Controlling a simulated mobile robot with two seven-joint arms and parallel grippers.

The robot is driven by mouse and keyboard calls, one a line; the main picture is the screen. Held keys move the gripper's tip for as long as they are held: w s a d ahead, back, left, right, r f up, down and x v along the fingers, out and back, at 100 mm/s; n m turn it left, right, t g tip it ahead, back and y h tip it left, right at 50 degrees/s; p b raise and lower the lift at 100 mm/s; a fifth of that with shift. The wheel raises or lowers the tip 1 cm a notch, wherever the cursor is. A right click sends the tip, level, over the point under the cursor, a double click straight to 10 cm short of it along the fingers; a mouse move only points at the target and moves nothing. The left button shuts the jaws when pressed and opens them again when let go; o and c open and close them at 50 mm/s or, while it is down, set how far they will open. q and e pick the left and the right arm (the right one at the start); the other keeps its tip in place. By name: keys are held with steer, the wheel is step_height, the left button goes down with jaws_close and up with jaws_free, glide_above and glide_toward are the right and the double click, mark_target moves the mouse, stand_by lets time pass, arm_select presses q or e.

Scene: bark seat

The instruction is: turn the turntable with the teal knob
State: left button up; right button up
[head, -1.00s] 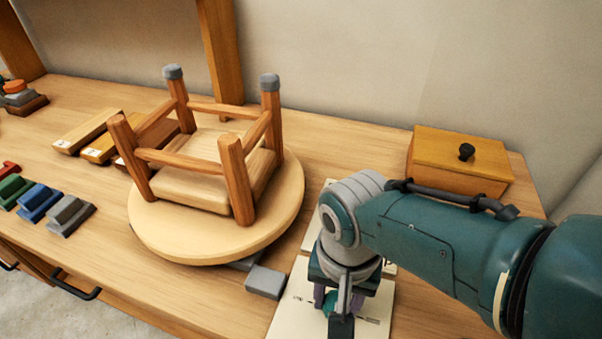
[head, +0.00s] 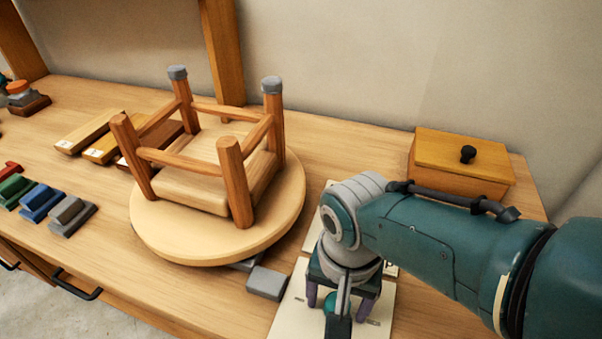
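The round pale wood turntable (head: 270,239) lies on the bench and bears an upside-down wooden stool (head: 236,180). The stool's two back legs have grey caps; its two front legs are bare. The teal knob (head: 330,300) is on a pale plate (head: 290,313) at the front, right of the turntable, partly hidden by my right gripper. My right gripper (head: 338,304) points down over it, its purple-padded fingers apart on either side of the knob, with a visible gap on the right. Contact on the left cannot be told. My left gripper is not in view.
A grey block (head: 267,283) sits at the turntable's front edge. Labelled wood pieces (head: 90,132) lie left behind it. Green, blue and grey blocks (head: 72,214) line the front left. A lidded box with a black knob (head: 462,165) stands back right. A wall closes the back.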

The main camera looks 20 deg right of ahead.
step_height(320, 180, up, 9)
steer(key=p, duration=0.6)
steer(key=shift+p, duration=0.4)
steer(key=shift+r, duration=0.45)
